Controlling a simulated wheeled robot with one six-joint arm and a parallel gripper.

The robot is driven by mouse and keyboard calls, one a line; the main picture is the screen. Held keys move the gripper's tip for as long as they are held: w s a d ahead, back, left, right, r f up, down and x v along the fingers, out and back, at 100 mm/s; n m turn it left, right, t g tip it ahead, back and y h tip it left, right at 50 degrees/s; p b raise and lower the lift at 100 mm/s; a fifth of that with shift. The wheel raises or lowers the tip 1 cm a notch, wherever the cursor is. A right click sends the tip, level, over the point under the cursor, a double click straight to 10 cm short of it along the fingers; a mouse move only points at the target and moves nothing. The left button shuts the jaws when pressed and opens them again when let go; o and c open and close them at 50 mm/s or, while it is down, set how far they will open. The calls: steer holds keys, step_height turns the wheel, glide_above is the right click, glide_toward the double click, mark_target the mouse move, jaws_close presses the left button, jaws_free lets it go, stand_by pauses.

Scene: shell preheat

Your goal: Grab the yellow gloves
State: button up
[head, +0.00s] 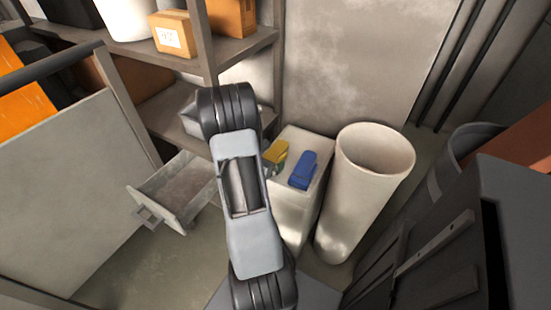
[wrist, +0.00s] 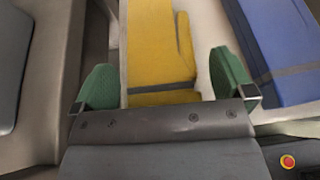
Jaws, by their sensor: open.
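The yellow gloves (head: 279,153) lie on top of a white cabinet (head: 296,205), to the left of the blue gloves (head: 303,170). My arm covers part of the yellow gloves' left side in the head view. In the wrist view the yellow gloves (wrist: 160,50) lie flat, with a grey band near the cuff. My gripper (wrist: 163,85) is open, with one green fingertip on each side of the yellow cuff and nothing held. The blue gloves (wrist: 272,50) lie to the right, beyond the right fingertip. The height of the fingertips above the cabinet top is hard to tell.
A tall white cylindrical bin (head: 362,200) stands right of the cabinet. An open drawer (head: 178,188) juts out at left. Shelves with cardboard boxes (head: 173,33) stand behind. A dark unit (head: 510,215) fills the right side.

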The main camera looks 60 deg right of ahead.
steer(key=shift+d+f, duration=0.2)
steer(key=shift+d, duration=0.25)
steer(key=shift+c, duration=0.4)
steer(key=c, duration=0.9)
